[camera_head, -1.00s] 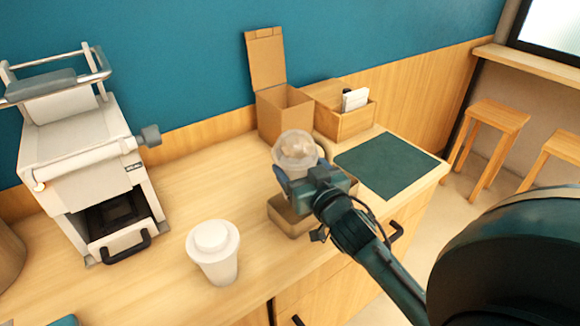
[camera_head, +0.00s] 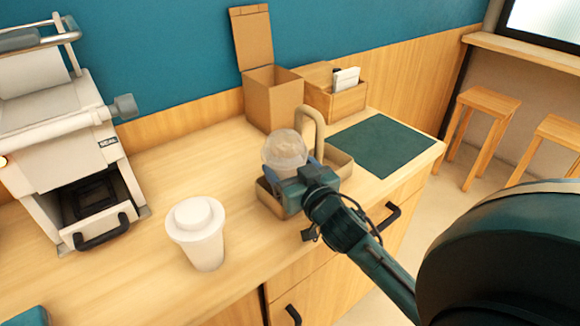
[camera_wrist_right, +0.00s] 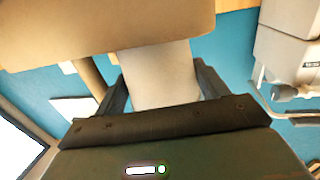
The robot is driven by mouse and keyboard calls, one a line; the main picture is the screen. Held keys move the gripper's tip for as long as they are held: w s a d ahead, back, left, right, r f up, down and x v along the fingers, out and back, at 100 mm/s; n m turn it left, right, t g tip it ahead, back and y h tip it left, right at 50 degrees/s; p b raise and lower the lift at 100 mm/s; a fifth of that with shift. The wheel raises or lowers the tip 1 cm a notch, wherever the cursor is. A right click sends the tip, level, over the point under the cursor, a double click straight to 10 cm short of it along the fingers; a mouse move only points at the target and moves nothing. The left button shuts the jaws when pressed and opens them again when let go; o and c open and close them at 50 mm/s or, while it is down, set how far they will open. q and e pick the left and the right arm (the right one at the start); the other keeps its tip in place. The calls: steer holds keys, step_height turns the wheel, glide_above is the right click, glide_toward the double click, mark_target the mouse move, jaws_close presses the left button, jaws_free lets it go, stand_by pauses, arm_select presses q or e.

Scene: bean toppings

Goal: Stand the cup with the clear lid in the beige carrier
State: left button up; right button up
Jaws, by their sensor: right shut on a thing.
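The cup with the clear domed lid (camera_head: 285,150) is held in my right gripper (camera_head: 298,178), which is shut on its side. The cup looks upright, at the left part of the beige carrier (camera_head: 342,160), left of its arched handle (camera_head: 311,112). In the right wrist view my right gripper (camera_wrist_right: 160,88) has its fingers on both sides of the pale cup (camera_wrist_right: 160,72). A tan wall, apparently the carrier's (camera_wrist_right: 110,30), hides the cup's lower end. I cannot tell whether the cup touches the carrier's floor.
A white lidded cup (camera_head: 199,235) stands on the counter left of the carrier. An open cardboard box (camera_head: 273,98) and a wooden holder (camera_head: 338,100) stand behind. A dark green mat (camera_head: 385,146) lies right. A coffee machine (camera_head: 65,150) stands at the left.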

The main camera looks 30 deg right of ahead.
steer(key=shift+f+b, duration=0.4)
steer(key=shift+f, duration=0.2)
stand_by(0.3)
steer(key=o, duration=1.3)
steer(key=s+a, duration=0.1)
steer(key=s, duration=1.2)
steer(key=shift+a+r, duration=0.25)
steer(key=shift+r, duration=0.15)
